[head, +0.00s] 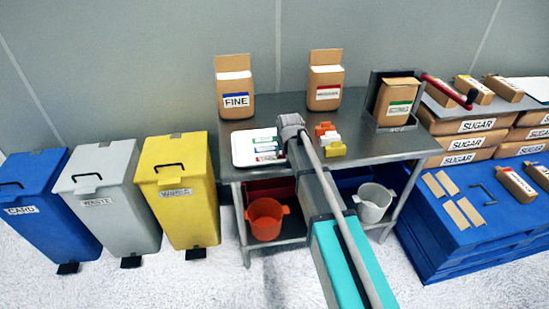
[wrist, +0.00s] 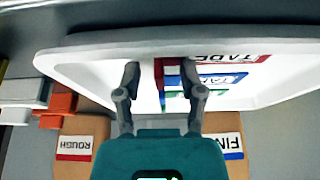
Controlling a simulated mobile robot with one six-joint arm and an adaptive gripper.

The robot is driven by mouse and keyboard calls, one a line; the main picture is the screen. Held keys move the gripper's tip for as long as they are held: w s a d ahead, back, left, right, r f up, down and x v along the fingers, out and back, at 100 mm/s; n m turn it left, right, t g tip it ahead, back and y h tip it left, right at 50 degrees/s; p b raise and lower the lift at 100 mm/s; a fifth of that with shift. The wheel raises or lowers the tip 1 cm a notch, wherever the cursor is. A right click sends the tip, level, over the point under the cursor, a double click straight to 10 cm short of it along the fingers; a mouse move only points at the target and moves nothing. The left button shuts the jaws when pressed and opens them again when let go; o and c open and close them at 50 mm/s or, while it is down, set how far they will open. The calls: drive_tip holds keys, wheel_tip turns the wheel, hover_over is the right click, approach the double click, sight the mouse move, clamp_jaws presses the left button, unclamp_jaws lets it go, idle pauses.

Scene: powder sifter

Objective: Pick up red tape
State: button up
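The white tray (head: 237,157) lies on the left part of the metal table. In the wrist view the tray (wrist: 85,62) spans the top. The red tape (wrist: 240,59), a label strip with TAPE lettering, lies in it beside the blue tape (wrist: 222,80) and the green tape (wrist: 210,94). In the head view the red tape (head: 270,158) is the nearest strip. My gripper (wrist: 160,72) is open, with its fingers apart over the tray near the strips' left ends. Nothing is clearly held. My gripper (head: 291,121) is at the tray's right side in the head view; its fingertips are unclear there.
Orange, white and yellow blocks (head: 330,139) stand right of my gripper. The FINE bag (head: 235,88) and a red-labelled bag (head: 325,82) stand behind. Bins (head: 178,185) stand left of the table.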

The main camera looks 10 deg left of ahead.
clamp_jaws()
drive_tip(key=shift+r, duration=0.2)
wheel_tip(320, 180, up, 2)
drive_tip(key=shift+p, duration=1.2)
drive_tip(key=s+d+r+p, duration=0.9)
drive_tip(key=s+r+p, duration=0.1)
drive_tip(key=shift+s+d+r+p, duration=0.2)
drive_tip(key=shift+s+r+p, duration=0.05)
drive_tip(key=shift+r+p, duration=0.1)
